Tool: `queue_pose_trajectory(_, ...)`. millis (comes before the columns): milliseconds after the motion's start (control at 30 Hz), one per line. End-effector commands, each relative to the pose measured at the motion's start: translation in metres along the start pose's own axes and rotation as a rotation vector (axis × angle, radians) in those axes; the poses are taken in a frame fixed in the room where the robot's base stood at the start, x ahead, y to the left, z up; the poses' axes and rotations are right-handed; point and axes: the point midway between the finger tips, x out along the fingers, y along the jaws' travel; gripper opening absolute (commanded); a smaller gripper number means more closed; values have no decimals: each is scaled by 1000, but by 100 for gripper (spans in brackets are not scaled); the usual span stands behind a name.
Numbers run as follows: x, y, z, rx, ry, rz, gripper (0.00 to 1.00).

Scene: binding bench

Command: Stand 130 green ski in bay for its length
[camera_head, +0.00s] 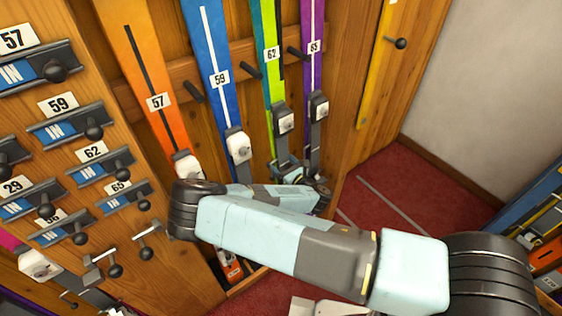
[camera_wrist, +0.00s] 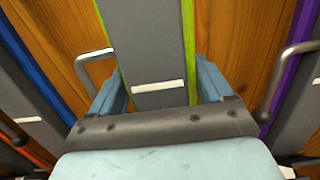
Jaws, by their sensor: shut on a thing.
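The green ski (camera_head: 268,35) stands upright, leaning a little, against the wooden back in the head view. A white label reading 62 shows on it, and a grey and white binding (camera_head: 284,121) sits lower down. My gripper (camera_head: 291,172) is at the ski just below that binding. In the wrist view, its two pale blue fingers (camera_wrist: 161,75) are shut on the grey part of the green ski (camera_wrist: 150,40), whose green edges show on both sides. The ski's lower end is hidden by my arm.
An orange ski (camera_head: 139,60) marked 57 and a blue ski (camera_head: 213,45) marked 59 stand left of it; a purple ski (camera_head: 312,30) marked 65 stands close right. Dark pegs (camera_head: 250,70) stick out between them. A numbered panel (camera_head: 120,120) is left; red floor (camera_head: 385,180) is right.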

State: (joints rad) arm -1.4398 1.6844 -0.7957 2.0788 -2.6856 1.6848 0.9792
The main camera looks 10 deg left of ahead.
Motion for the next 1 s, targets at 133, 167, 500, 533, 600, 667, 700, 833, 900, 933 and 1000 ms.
queue_pose_trajectory(133,2,0,-7,-1,-1,0,0)
queue_pose_trajectory(167,2,0,-8,-2,-1,0,0)
queue_pose_trajectory(500,2,0,-19,-1,-1,1,0)
queue_pose_trajectory(533,2,0,-19,-1,-1,1,0)
queue_pose_trajectory(600,2,0,-20,-1,-1,1,0)
queue_pose_trajectory(667,2,0,-20,-1,-1,1,0)
queue_pose_trajectory(700,2,0,-21,-1,0,1,0)
queue_pose_trajectory(833,2,0,-21,-1,0,1,0)
queue_pose_trajectory(900,2,0,-21,-1,0,1,0)
queue_pose_trajectory(933,2,0,-21,-1,0,1,82)
queue_pose_trajectory(1000,2,0,-21,-1,0,1,88)
